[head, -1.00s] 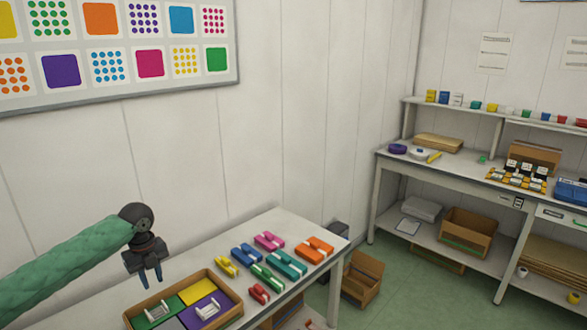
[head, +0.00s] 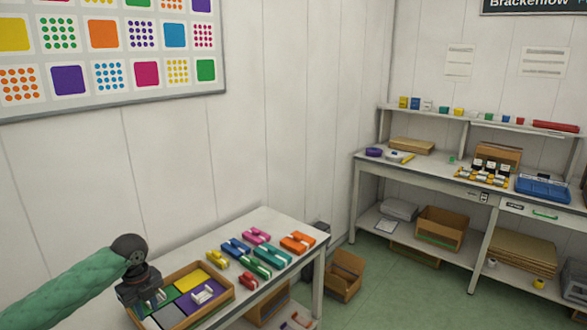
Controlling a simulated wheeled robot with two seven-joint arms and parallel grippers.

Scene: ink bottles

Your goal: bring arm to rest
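My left arm in a green sleeve comes in from the lower left, and its dark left gripper (head: 152,308) hangs at the left edge of a cardboard tray (head: 227,299). It overlaps the tray in the picture. Its fingertips do not stand out clearly against the tray, so their opening cannot be told. I see nothing clearly held. The tray has yellow, green, purple and grey compartments. A white piece lies in the purple one (head: 204,293). The ink bottles (head: 492,163) with dark caps stand on the far bench. My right gripper is not in view.
Several coloured blocks with white bands, among them an orange one (head: 298,242), lie on the near table (head: 268,217) right of the tray. A cardboard box (head: 345,275) stands on the floor. The far bench (head: 435,166) holds a blue tray (head: 542,188). Green floor lies between.

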